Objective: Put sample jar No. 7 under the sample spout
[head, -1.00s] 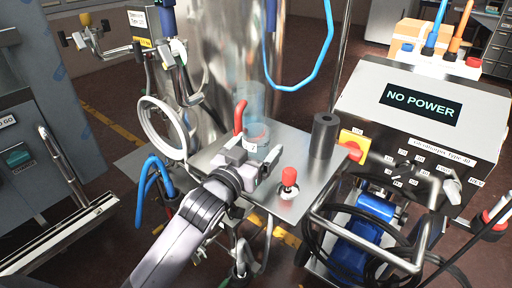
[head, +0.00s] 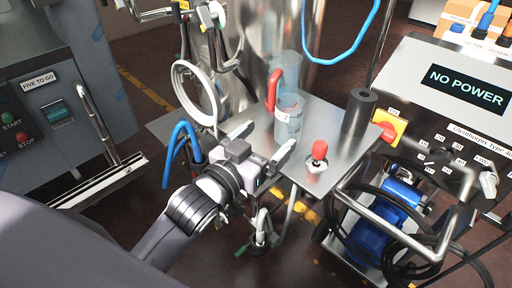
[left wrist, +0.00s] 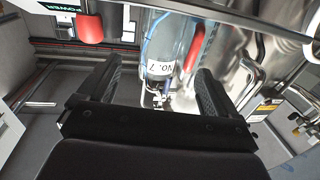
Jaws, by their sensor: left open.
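The clear jar (head: 289,124) with a white label stands upright on a steel shelf (head: 335,132). Its label reads No. 7 in the left wrist view (left wrist: 160,68). A red curved handle (head: 274,90) rises beside the jar, and a clear bluish cylinder (head: 288,66) shows directly above it. I cannot make out the spout's outlet. My left gripper (head: 266,142) is open and empty on the near side of the jar, its fingers apart from it. In the left wrist view the jar shows between the open fingers (left wrist: 155,85). My right gripper is out of view.
A red mushroom knob (head: 319,150) and a dark cylinder (head: 358,112) stand on the shelf to the jar's right. A white ring (head: 196,93) and blue hoses (head: 180,140) are at left. The NO POWER cabinet (head: 450,100) is at right.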

